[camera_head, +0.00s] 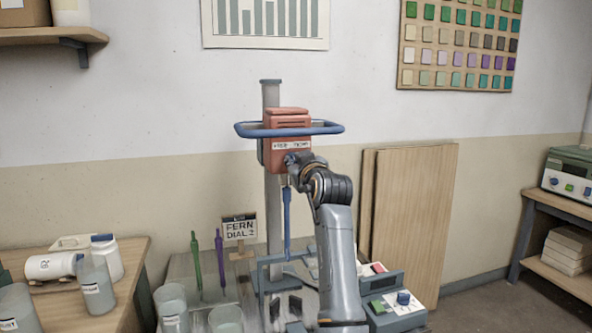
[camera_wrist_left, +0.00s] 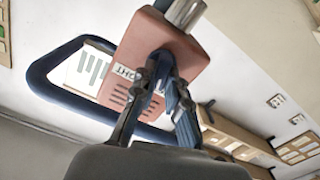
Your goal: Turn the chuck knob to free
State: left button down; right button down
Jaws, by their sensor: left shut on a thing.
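The mixer has a red motor head (camera_head: 288,125) with a blue ring handle (camera_head: 325,128) on a grey column (camera_head: 270,95). In the left wrist view the red head (camera_wrist_left: 120,75) and a grey metal cylinder (camera_wrist_left: 186,12) are tilted. My left gripper (camera_head: 293,161) is at the lower front of the head. In the wrist view its two dark fingers (camera_wrist_left: 162,66) come together against the head's face, shut on the chuck knob, which they hide. The knob's setting cannot be read. A blue stirrer (camera_head: 287,215) hangs upright below the head. My right gripper is not in view.
A green stirrer (camera_head: 195,258) and a purple stirrer (camera_head: 219,257) stand on the bench beside a sign (camera_head: 239,228) reading "FERN DIAL 2". A control box with a blue knob (camera_head: 403,298) is right of my arm. Buckets (camera_head: 171,301) stand at front left.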

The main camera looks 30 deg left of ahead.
pick_arm(q)
jog(key=shift+n+b, duration=1)
jog(key=shift+n, duration=1.9)
jog(key=shift+s, duration=0.1)
jog(key=c, duration=1.4)
grip_release()
jog(key=shift+a, duration=0.1)
jog(key=shift+o, duration=0.2)
jog(key=shift+f, duration=0.1)
